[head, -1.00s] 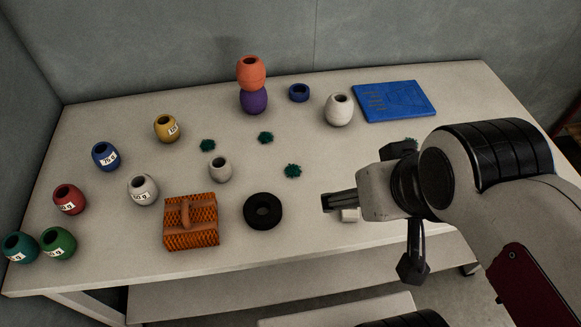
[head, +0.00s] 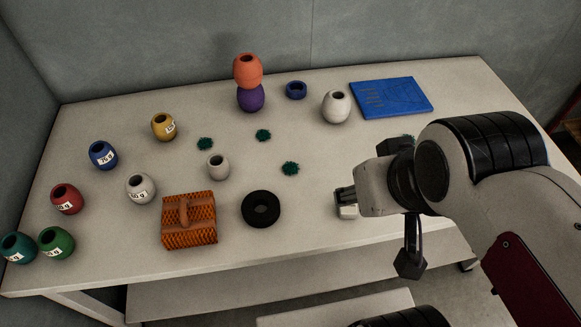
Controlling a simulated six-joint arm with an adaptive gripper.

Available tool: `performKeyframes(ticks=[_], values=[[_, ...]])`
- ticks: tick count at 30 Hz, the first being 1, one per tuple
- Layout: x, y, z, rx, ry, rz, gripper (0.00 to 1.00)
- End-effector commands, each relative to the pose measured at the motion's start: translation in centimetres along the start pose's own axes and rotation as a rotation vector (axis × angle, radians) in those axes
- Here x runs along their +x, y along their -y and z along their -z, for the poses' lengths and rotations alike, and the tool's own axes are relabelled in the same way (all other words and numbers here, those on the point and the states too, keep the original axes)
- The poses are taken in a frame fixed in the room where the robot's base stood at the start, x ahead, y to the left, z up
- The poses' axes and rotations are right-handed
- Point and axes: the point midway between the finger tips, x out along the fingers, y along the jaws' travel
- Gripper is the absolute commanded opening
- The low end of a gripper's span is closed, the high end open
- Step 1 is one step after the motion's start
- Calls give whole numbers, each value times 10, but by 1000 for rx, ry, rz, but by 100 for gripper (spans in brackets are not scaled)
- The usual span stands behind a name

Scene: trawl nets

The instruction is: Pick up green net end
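Small dark green net ends lie on the white table: one at the left (head: 205,144), one in the middle (head: 263,135) and one nearer my gripper (head: 290,168).
A black ring (head: 261,209) and an orange mesh block (head: 189,220) lie at the front. An orange pot (head: 247,70) stands on a purple one (head: 251,98). Several labelled pots stand left. A blue book (head: 391,97) lies back right.

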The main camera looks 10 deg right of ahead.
Motion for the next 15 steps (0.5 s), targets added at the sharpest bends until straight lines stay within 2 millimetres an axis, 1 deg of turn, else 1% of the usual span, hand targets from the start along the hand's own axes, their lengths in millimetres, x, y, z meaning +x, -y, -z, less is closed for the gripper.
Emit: performKeyframes(ticks=[7,15], values=[[17,-3,-4,11,79,-5,42],[42,-4,0,40,191,1,42]])
